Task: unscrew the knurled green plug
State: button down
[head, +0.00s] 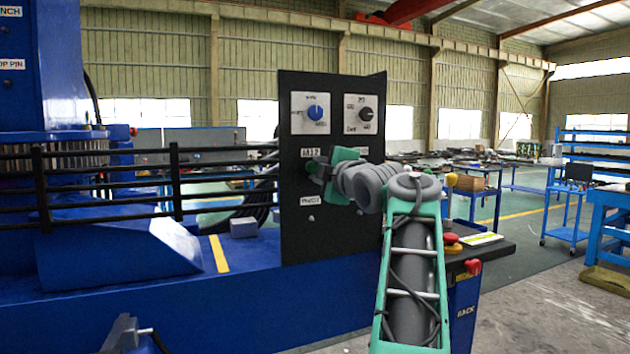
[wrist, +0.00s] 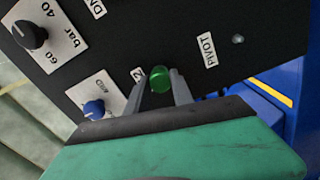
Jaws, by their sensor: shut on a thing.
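The green plug (wrist: 160,78) sits at the black panel, seen in the wrist view between my two grey fingers. My gripper (wrist: 162,88) is shut on it, one finger on each side. In the head view my gripper (head: 318,170) reaches the black panel (head: 340,240) from the right, below the two knobs. The plug is hidden there behind my gripper and wrist. Whether the plug's thread is in or out of the panel cannot be told.
A blue-pointer knob (head: 316,112) and a black knob (head: 366,114) sit above on white plates. A PIVOT label (wrist: 207,50) is beside the plug. Black railings (head: 110,185) run left of the panel. A red button (head: 473,266) is at the lower right.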

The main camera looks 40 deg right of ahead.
jog(key=shift+f, duration=0.1)
jog(key=n+b, duration=0.3)
jog(key=n, duration=0.2)
dwell(0.3)
jog(key=n+b, duration=0.2)
jog(key=n, duration=0.3)
jog(key=shift+n, duration=0.3)
